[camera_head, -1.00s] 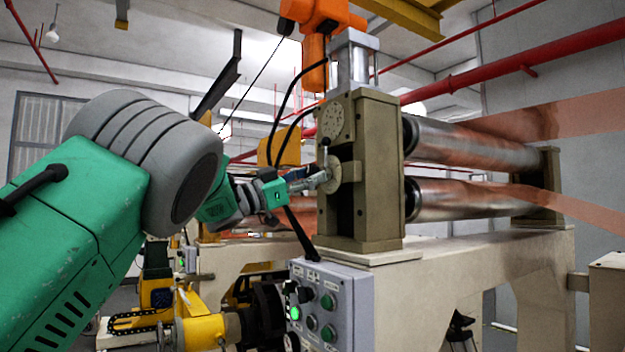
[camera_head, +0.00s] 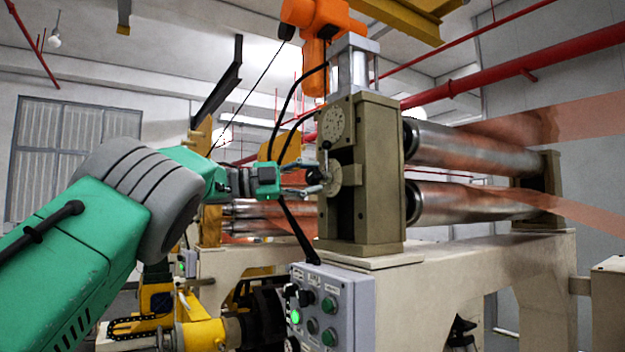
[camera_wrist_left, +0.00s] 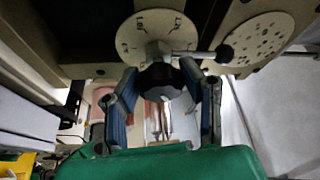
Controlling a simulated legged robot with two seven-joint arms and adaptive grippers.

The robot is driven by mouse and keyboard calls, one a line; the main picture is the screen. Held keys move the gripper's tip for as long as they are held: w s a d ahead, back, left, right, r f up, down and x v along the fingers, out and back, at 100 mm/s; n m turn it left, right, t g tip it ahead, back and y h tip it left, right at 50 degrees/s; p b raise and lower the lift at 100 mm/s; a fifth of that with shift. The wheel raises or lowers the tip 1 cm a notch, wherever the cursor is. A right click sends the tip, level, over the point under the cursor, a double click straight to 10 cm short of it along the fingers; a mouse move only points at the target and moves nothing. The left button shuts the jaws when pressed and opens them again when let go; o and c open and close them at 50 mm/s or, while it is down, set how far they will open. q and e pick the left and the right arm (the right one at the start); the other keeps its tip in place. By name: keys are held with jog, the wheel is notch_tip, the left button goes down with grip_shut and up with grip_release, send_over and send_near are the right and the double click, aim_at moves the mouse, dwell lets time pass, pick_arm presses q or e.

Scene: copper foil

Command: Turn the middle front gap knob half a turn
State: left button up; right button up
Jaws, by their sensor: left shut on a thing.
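The gap knob (camera_head: 333,178) is on the front of the beige roller stand, with a round pale dial plate behind it. In the left wrist view its marked dial (camera_wrist_left: 152,28) is at the top, with a hub and a lever ending in a dark ball (camera_wrist_left: 223,54) at the right. My left gripper (camera_head: 310,190) comes in from the left at the knob. In the left wrist view its blue-grey fingers (camera_wrist_left: 160,75) are closed on the dark part of the knob below the dial, partly hiding it. My right gripper is in neither view.
A grey control box (camera_head: 332,305) with several buttons is below the stand. Steel rollers (camera_head: 475,150) with copper foil extend right from the stand (camera_head: 375,215). Black cables (camera_head: 278,125) hang near my gripper. Another perforated disc (camera_head: 333,122) is above the knob.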

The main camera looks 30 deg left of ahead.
pick_arm(q)
jog(key=m+g+y, duration=0.1)
jog(key=m, duration=0.2)
jog(key=shift+m, duration=0.3)
jog(key=shift+m+g+y, duration=0.3)
jog(key=shift+m+y, duration=0.3)
jog(key=shift+m, duration=0.6)
jog(key=shift+m+y, duration=0.4)
jog(key=shift+m, duration=0.6)
jog(key=shift+m+y+b, duration=0.45)
jog(key=shift+m+y, duration=0.25)
jog(key=shift+m, duration=0.4)
jog(key=m+y+b, duration=0.2)
jog(key=m, duration=0.1)
jog(key=shift+d, duration=0.1)
jog(key=m+y+b, duration=0.1)
jog(key=m+b, duration=0.1)
jog(key=m+t+y+b, duration=0.1)
jog(key=m, duration=0.1)
jog(key=shift+s+d+t+y+b, duration=0.1)
jog(key=shift+t+y+b, duration=0.2)
jog(key=shift+b, duration=0.05)
